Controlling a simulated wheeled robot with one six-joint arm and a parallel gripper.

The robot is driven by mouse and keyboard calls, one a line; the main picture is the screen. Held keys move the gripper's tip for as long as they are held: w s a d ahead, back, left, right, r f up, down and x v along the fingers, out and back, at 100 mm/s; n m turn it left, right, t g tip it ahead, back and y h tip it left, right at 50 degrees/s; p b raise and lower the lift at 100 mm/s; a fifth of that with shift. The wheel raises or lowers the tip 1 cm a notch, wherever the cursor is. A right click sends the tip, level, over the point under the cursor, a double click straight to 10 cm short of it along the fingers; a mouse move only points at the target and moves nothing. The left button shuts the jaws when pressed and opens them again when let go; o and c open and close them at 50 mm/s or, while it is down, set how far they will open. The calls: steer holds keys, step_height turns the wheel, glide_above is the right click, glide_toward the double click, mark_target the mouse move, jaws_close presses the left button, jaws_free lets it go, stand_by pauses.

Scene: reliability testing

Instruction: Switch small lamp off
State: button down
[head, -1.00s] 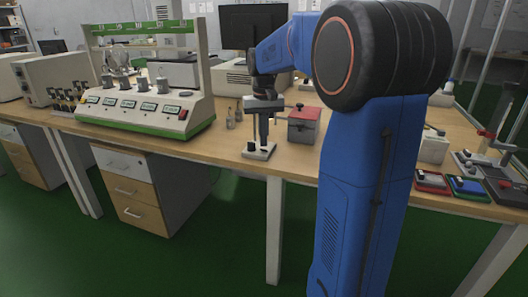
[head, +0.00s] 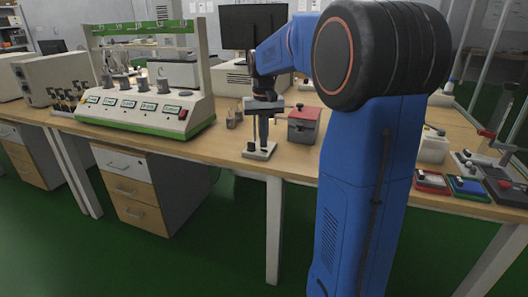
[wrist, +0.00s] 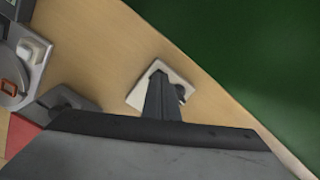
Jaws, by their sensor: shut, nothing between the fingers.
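A small device with a white base (head: 259,152) stands near the front edge of the wooden bench in the head view. I cannot tell for sure that it is the small lamp. Its white base also shows in the wrist view (wrist: 137,97), with a small dark part (wrist: 181,93) at its right side. My gripper (wrist: 158,75) is shut and empty, and its fingers point down over this base, hiding its middle. In the head view my gripper (head: 263,138) is directly above the base, and I cannot tell whether it touches the device.
A grey box with a red lid (head: 304,124) stands just right of the device. A long green-and-white instrument (head: 140,112) stands to the left. Small bottles (head: 233,117) stand between. Red and blue devices (head: 467,186) lie far right. The bench front edge is close.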

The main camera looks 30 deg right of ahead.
steer(key=shift+f, duration=0.3)
steer(key=shift+r, duration=0.1)
step_height(320, 180, up, 7)
stand_by(1.2)
stand_by(0.4)
steer(key=s+a+f+n+t, duration=0.25)
steer(key=s+a, duration=0.75)
steer(key=s, duration=0.5)
steer(key=s+a+f+n+t, duration=0.1)
steer(key=s+a+f, duration=0.2)
steer(key=s+f, duration=0.2)
steer(key=s+a+f+n+t, duration=0.1)
steer(key=s+a+f, duration=0.1)
steer(key=s+f, duration=0.4)
steer(key=s, duration=0.4)
steer(key=shift+a, duration=0.4)
